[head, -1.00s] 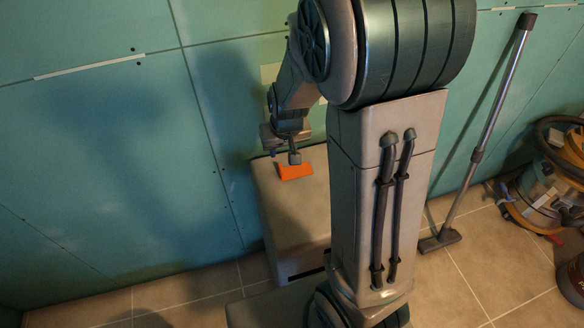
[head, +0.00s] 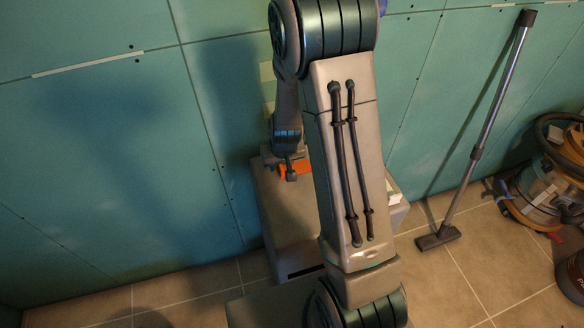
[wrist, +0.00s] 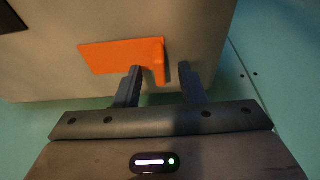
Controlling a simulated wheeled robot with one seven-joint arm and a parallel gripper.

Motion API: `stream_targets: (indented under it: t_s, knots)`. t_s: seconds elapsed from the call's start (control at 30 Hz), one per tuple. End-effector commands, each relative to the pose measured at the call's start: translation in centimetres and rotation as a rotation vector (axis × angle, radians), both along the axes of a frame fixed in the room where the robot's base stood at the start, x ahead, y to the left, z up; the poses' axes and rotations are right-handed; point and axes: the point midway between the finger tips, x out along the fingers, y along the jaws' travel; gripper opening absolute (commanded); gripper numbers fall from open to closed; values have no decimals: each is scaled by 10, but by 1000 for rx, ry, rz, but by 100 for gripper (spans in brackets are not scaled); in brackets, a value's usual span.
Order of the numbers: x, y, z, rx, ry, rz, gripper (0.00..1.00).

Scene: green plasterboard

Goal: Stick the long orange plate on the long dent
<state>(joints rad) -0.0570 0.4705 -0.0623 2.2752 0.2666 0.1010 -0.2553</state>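The orange plate (head: 300,168) lies on top of a grey box; in the wrist view the plate (wrist: 120,55) shows a flat long face and a short part turned down at its right end. My gripper (head: 290,172) is down at the plate. In the wrist view my gripper (wrist: 161,72) is open, with one finger either side of the plate's right end; I cannot tell whether they touch it. A long, thin pale strip (head: 88,66), likely the long dent, runs along the green wall at upper left, well away from my gripper.
The grey box (head: 275,205) stands by the green wall (head: 110,180). A small white item (head: 394,198) is at the box's right side. A vacuum tube (head: 478,150) leans on the wall at right, near a vacuum cleaner (head: 550,190). A paler patch of wall is partly behind my arm.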

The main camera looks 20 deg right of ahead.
Motion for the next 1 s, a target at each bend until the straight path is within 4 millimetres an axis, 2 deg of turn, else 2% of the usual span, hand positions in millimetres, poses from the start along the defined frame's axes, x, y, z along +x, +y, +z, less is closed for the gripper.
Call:
stream_targets:
  t_s: [0.3, 0.33, 0.4, 0.47, 0.83, 1.0]
  knots:
    - [2, 0, -5, 0, -2, 0, 36]
    - [2, 0, -5, 0, -2, 0, 34]
    - [2, 0, -4, 0, -2, 0, 14]
    - [2, 0, -4, 0, -1, 0, 0]
    - [2, 0, -4, 0, -1, 0, 0]
    - [2, 0, 4, 0, -2, 1, 0]
